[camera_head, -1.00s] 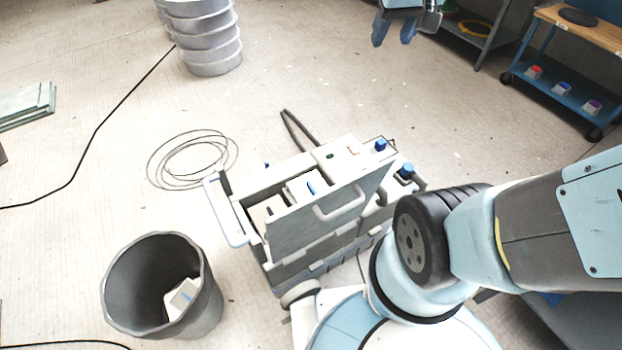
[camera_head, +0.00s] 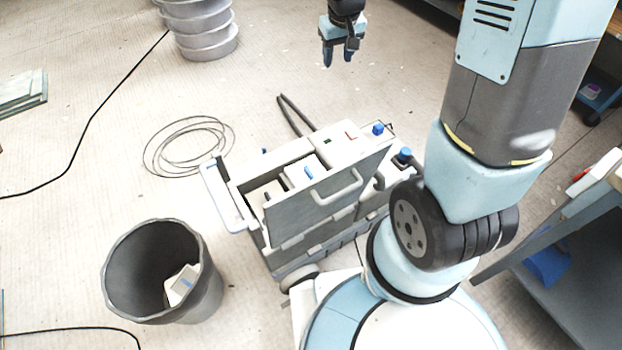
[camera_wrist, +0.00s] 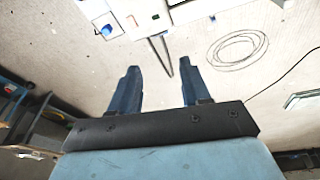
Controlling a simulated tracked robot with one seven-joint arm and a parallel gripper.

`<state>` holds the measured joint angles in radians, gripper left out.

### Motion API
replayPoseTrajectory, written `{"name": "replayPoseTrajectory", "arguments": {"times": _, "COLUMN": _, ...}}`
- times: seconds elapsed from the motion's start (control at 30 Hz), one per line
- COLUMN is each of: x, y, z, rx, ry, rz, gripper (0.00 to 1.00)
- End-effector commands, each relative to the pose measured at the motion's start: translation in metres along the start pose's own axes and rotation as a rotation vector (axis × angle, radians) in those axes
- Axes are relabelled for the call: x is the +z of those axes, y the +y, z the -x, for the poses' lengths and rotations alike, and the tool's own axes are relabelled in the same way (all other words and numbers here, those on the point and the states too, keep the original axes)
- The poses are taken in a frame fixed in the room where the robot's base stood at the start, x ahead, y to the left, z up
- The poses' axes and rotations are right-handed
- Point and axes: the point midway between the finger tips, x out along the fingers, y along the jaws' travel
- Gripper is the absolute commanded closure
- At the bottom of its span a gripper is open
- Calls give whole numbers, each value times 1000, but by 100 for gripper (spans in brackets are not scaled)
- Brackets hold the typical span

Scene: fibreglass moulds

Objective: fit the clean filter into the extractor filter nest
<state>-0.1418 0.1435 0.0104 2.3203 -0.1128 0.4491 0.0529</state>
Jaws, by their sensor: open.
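The extractor (camera_head: 325,210) is a white and grey box with its front panel tilted outward, standing on the floor at the middle of the head view. In its open bay sits a white block with a blue tab (camera_head: 308,173); I cannot tell whether it is the clean filter. The nest itself is not clearly visible. My gripper (camera_head: 338,58) is open and empty, above the floor beyond the extractor. In the wrist view, nothing is between the fingers (camera_wrist: 160,75), and part of the extractor (camera_wrist: 138,20) shows at the top edge.
A grey bin (camera_head: 205,290) at lower left holds a white block (camera_head: 182,284). A coiled wire (camera_head: 188,147) and a black cable (camera_head: 92,120) lie on the floor. Ribbed grey ducting (camera_head: 207,40) stands at the back. A workbench (camera_head: 590,205) is at right.

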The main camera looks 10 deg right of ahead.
Motion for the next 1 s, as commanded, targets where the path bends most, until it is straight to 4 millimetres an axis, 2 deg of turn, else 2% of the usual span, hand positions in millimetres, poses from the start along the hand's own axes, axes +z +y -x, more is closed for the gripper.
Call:
{"name": "replayPoseTrajectory", "arguments": {"times": 0.03, "x": -2, "y": -3, "z": -14, "rx": -2, "ry": -14, "rz": 9, "gripper": 53}}
{"name": "replayPoseTrajectory", "arguments": {"times": 0.47, "x": -8, "y": -31, "z": -125, "rx": -22, "ry": -86, "rz": 75, "gripper": 53}}
{"name": "replayPoseTrajectory", "arguments": {"times": 0.77, "x": 5, "y": -53, "z": -206, "rx": -40, "ry": -138, "rz": 123, "gripper": 53}}
{"name": "replayPoseTrajectory", "arguments": {"times": 1.0, "x": 27, "y": -71, "z": -271, "rx": -58, "ry": -180, "rz": 160, "gripper": 53}}
